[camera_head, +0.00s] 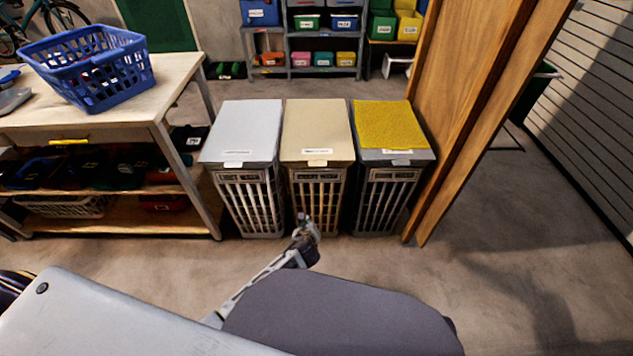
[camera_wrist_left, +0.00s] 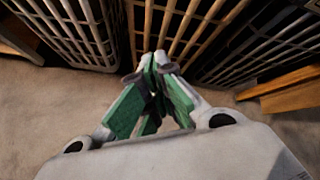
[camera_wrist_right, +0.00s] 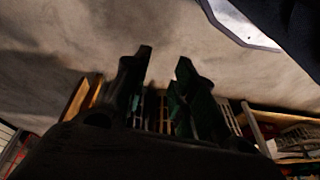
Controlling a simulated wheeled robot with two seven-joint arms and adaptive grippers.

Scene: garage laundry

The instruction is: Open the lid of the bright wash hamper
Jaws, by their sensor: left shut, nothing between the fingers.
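Three slatted hampers stand in a row in the head view, all with lids down. The left one has a pale grey lid (camera_head: 242,128), the middle a beige lid (camera_head: 317,130) and the right a yellow lid (camera_head: 389,125). Each lid has a small front tab and a label too small to read. My left gripper (camera_head: 303,222) is low in front of the middle hamper. In the left wrist view its fingers (camera_wrist_left: 158,65) are shut and empty, near the slats of the middle hamper (camera_wrist_left: 168,30). My right gripper (camera_wrist_right: 163,62) is open and empty in its wrist view.
A wooden workbench (camera_head: 178,72) with a blue basket (camera_head: 88,68) stands left of the hampers. Tall wooden boards (camera_head: 470,110) stand close against the right hamper. Shelves with coloured bins (camera_head: 322,40) are behind. The floor (camera_head: 150,250) in front is clear.

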